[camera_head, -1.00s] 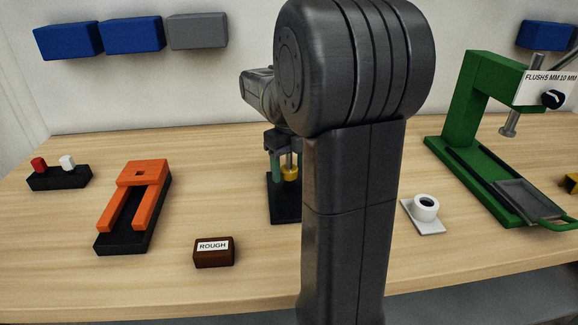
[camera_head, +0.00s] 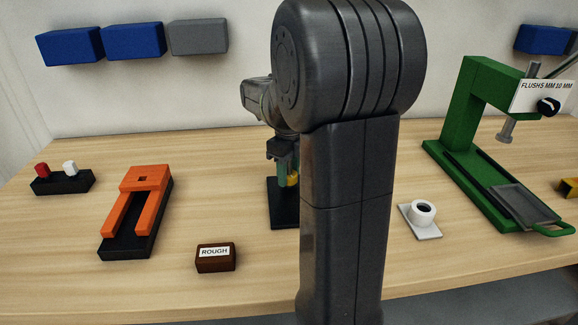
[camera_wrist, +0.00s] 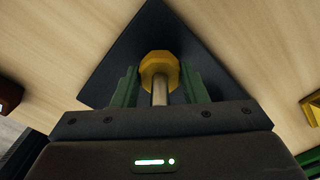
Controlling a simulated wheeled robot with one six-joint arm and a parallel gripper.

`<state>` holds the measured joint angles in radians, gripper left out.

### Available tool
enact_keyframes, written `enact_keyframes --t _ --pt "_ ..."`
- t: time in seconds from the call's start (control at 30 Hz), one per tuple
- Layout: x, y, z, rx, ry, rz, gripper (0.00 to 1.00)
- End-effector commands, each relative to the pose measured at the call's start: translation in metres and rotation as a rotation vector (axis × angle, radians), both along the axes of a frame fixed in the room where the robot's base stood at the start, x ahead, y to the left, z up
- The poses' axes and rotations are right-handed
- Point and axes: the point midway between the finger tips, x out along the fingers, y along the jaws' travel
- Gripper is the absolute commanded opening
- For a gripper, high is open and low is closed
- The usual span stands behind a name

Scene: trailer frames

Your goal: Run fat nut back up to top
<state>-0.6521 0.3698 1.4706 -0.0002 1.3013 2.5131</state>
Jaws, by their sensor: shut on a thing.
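The fat nut (camera_wrist: 160,68) is a yellow, many-sided nut on a metal rod (camera_wrist: 159,95) above a dark base plate (camera_wrist: 108,82). My gripper (camera_wrist: 157,80) has its green fingers on either side of the nut, shut on it. In the head view the nut (camera_head: 293,179) shows small beside my gripper (camera_head: 287,170), low over the black base (camera_head: 285,215). My own arm hides part of the base's right side there. The rod's top end is hidden, so I cannot tell how far up the rod the nut sits.
An orange forked fixture (camera_head: 146,180) and a brown block marked ROUGH (camera_head: 215,258) lie left. A white ring on a plate (camera_head: 422,212) and a green press (camera_head: 462,105) stand right. A black box with red and white knobs (camera_head: 63,182) stands far left.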

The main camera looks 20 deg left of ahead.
Motion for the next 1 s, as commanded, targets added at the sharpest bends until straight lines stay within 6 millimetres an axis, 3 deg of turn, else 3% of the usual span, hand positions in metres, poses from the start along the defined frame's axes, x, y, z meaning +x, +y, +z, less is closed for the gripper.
enact_keyframes --t 1.0 --pt "-0.0008 0.0 0.0002 0.0 0.004 0.963 0.17"
